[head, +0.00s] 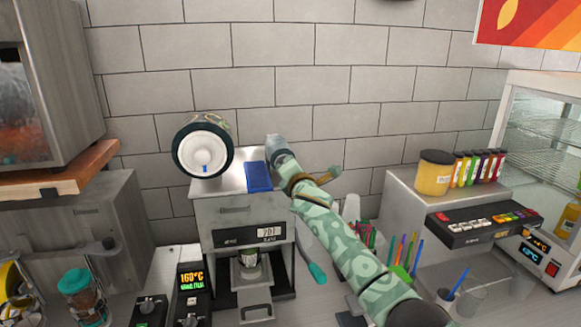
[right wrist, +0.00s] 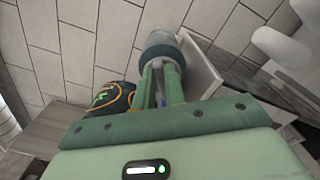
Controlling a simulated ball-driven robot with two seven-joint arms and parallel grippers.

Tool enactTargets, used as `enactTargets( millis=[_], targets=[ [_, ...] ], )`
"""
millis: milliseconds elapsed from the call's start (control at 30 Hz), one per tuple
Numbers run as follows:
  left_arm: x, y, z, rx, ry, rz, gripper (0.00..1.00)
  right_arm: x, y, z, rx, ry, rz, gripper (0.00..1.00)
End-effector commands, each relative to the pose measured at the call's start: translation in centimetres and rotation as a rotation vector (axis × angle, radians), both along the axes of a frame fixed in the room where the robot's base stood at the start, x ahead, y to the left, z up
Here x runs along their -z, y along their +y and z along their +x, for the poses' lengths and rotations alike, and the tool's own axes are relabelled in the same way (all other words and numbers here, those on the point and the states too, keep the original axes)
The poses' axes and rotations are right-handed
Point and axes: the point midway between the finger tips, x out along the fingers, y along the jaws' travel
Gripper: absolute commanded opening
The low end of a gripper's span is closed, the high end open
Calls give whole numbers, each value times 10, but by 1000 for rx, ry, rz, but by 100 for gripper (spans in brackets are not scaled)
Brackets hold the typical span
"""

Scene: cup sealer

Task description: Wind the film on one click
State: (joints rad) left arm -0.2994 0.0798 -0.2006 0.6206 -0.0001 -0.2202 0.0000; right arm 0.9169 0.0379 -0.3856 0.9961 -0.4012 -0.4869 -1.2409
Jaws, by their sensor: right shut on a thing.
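The cup sealer (head: 240,212) stands left of centre in the head view, with a small display on its front. A film roll with a white round end (head: 205,150) sits on its top left. It also shows in the right wrist view as a dark roll with yellow-green marks (right wrist: 112,98). At the top right of the sealer is a grey spool (head: 275,143). My right gripper (right wrist: 164,80) is shut on the dark end of this grey spool (right wrist: 163,42). A cup (head: 250,262) stands inside the sealer's front opening. My left gripper is not in view.
A blue flat piece (head: 258,177) lies on the sealer's top between roll and spool. A teal-tipped lever (head: 317,272) sticks out at its right side. Coloured straws (head: 403,252) stand to the right, near a keypad unit (head: 482,222). A tiled wall is behind.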

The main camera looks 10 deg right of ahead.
Motion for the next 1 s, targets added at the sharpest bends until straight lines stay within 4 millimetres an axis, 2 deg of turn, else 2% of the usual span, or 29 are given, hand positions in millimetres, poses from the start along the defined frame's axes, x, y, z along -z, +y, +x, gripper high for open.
enactTargets(
  millis=[1000],
  targets=[
    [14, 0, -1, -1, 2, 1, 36, 13, -1, 0, 0, -3, 928, 0]
  ],
)
